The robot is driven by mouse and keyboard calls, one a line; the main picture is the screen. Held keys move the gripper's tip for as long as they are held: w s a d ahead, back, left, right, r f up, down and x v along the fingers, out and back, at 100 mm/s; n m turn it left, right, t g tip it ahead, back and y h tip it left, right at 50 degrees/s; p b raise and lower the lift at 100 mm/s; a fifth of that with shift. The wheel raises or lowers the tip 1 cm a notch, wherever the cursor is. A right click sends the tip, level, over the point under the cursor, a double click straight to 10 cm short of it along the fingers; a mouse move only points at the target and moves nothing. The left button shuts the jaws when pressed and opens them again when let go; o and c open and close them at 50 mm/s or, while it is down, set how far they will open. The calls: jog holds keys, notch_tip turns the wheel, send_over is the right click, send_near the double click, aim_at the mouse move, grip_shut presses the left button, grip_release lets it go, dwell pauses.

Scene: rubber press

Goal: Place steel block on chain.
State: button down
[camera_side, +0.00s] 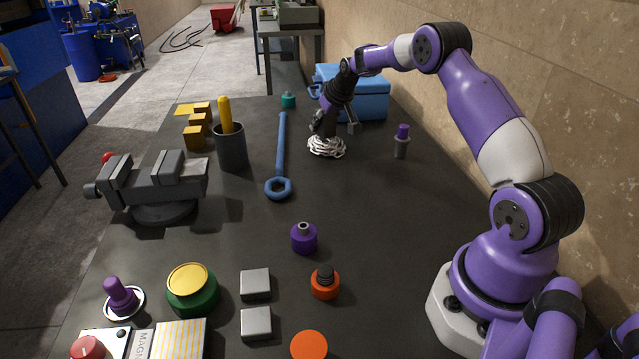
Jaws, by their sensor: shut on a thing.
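Two grey steel blocks, one (255,283) behind the other (256,323), lie apart on the table at the front. A pale, silvery chain (327,148) lies heaped on the table toward the back, in front of the blue box. My gripper (331,127) points down right above the chain, far from these two blocks. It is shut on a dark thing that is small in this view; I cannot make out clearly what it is. Whether that thing touches the chain is also unclear.
A blue wrench (281,160) lies left of the chain. A grey and purple bottle (402,142) stands to its right, with a blue box (362,95) behind. A vise (160,185) and dark cup (231,150) stand left. The table's middle right is clear.

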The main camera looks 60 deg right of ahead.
jog(key=shift+c, duration=1.8)
grip_release()
jog(key=shift+f, duration=0.1)
jog(key=v, duration=1.2)
jog(key=s+a+r+n+y, duration=0.1)
jog(key=s+a+r, duration=0.2)
jog(key=a, duration=0.4)
jog(key=s+a+r+n, duration=0.1)
jog(key=s+a+r, duration=0.15)
jog(key=a, duration=0.45)
jog(key=s+a+f+n+y, duration=0.1)
jog(key=s+a+f+n, duration=0.1)
jog(key=s+a, duration=0.9)
jog(key=s+f, duration=0.1)
jog(key=s, duration=0.2)
jog(key=shift+s+g, duration=0.2)
jog(key=shift+g, duration=0.1)
jog(key=shift+r, duration=0.1)
